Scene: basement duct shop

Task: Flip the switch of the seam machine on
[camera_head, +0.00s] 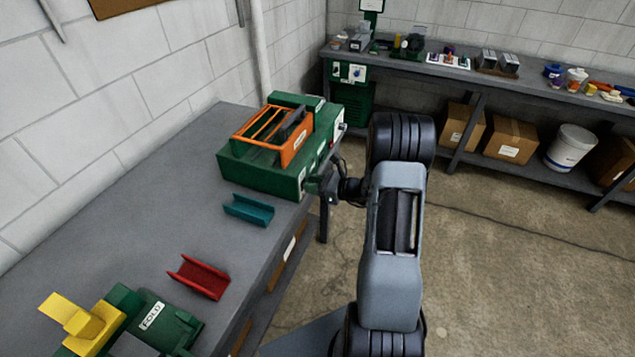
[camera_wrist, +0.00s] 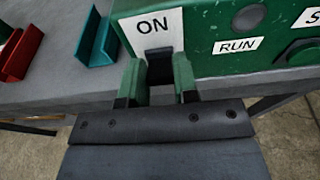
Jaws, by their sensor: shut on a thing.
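The seam machine (camera_head: 258,172) is a green box with an orange frame on top, on the far part of the left bench. In the wrist view its green front panel (camera_wrist: 222,22) carries an ON label and a RUN label. The switch (camera_wrist: 160,66) is a dark lever just below the word ON. My gripper (camera_wrist: 159,84) is shut on this switch, with one green finger on each side of it. In the head view my gripper (camera_head: 322,184) is at the machine's right-hand face, and the switch is hidden there.
A teal channel (camera_head: 248,211) and a red channel (camera_head: 203,277) lie on the grey bench (camera_head: 125,225). A green machine labelled FOLD (camera_head: 160,325) with a yellow part (camera_head: 82,318) stands nearer. A back bench (camera_head: 420,70) holds small items. The floor on the right is open.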

